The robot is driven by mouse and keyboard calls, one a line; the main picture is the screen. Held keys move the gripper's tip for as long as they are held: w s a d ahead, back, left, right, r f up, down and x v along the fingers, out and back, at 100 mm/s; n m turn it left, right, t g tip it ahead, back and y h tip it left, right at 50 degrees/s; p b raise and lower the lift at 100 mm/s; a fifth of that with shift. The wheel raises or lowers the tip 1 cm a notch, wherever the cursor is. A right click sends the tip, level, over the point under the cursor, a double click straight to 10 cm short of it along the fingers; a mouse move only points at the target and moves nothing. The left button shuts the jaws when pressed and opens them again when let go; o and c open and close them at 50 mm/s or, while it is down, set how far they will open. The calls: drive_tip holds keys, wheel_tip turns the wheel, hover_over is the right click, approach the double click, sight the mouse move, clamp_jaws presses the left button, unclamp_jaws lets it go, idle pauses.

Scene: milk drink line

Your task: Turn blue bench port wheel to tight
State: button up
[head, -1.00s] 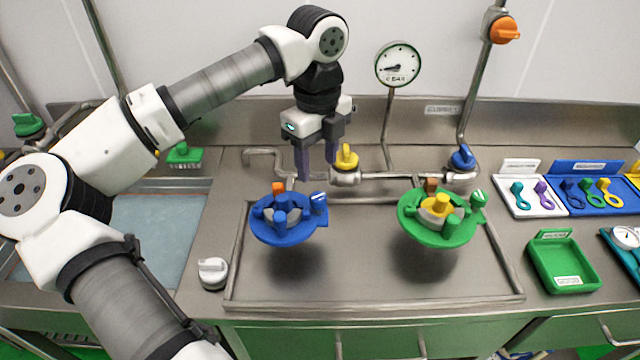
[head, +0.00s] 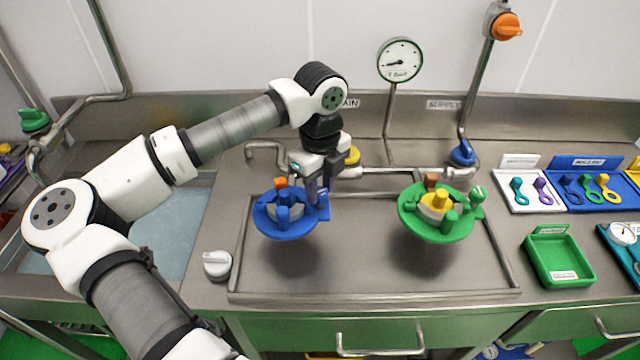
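The blue bench port (head: 285,228) is a round blue fitting with a grey centre and upright blue lugs, at the left of the framed bench area. A small blue wheel (head: 323,206) sits on its right side and is mostly hidden by my gripper. My gripper (head: 317,196) points down at that wheel, with its dark fingers at or just behind it. I cannot tell whether the fingers touch the wheel or how far apart they are.
A similar green port (head: 437,225) with a yellow centre stands to the right. A yellow valve (head: 352,156) is partly behind my gripper. A blue valve (head: 463,153), a gauge (head: 400,60) and a white-grey knob (head: 217,264) are nearby. The bench front is clear.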

drive_tip(key=c, duration=0.4)
drive_tip(key=shift+c, duration=0.2)
